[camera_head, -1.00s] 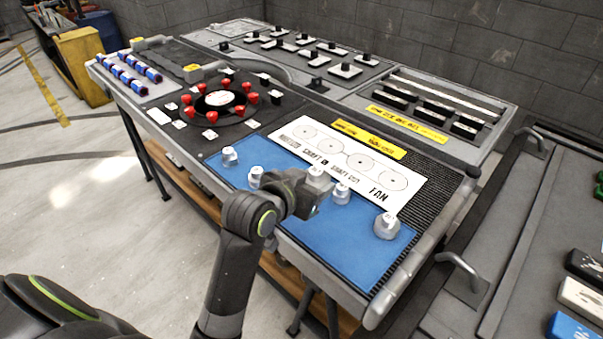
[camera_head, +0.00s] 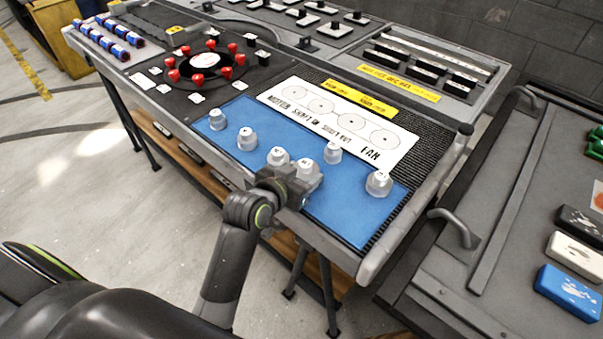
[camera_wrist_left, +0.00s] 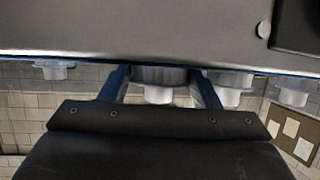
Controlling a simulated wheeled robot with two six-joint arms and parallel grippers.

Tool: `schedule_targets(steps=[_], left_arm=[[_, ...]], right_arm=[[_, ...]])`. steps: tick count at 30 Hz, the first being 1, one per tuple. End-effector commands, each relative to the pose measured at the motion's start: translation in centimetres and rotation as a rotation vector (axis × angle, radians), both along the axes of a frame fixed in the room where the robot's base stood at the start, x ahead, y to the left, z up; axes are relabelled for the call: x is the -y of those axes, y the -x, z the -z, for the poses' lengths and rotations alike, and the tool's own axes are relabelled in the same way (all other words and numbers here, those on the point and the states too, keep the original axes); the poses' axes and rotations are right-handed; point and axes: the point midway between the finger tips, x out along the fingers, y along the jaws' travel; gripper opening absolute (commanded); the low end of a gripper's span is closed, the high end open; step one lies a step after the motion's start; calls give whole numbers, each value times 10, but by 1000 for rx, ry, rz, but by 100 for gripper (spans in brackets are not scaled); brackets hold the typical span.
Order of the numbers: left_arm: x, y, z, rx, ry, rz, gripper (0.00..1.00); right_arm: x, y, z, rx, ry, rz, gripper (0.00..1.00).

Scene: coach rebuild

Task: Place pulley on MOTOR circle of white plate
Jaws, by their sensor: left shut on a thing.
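The white plate (camera_head: 408,146) lies beyond the blue mat, with a row of circles and printed words. The MOTOR circle (camera_head: 293,92) is at its left end and is empty. Several grey-white pulleys stand on the blue mat, among them a left one (camera_head: 217,119), a middle one (camera_head: 278,156) and a right one (camera_head: 379,183). My left gripper (camera_head: 298,180) is shut on a pulley (camera_head: 306,169) at the mat's front edge. The held pulley (camera_wrist_left: 158,82) shows between both fingers in the left wrist view. I cannot tell whether it touches the mat. My right gripper is out of view.
Blue mat (camera_head: 335,208) has bare room at its front right. Red knobs (camera_head: 173,76) ring a dark disc at the back left. Black blocks (camera_head: 425,72) stand at the back right. A second bench with a metal handle (camera_head: 452,222) is on the right.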

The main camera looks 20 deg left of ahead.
Motion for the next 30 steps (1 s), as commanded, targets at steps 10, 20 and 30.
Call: schedule_targets(steps=[10, 20, 30], left_arm=[[0, 0, 2, 1, 0, 0, 65], [-1, 6, -3, 0, 0, 0, 65], [-12, 61, -26, 0, -1, -1, 65]], right_arm=[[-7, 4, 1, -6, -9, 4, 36], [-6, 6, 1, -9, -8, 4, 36], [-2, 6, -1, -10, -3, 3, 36]])
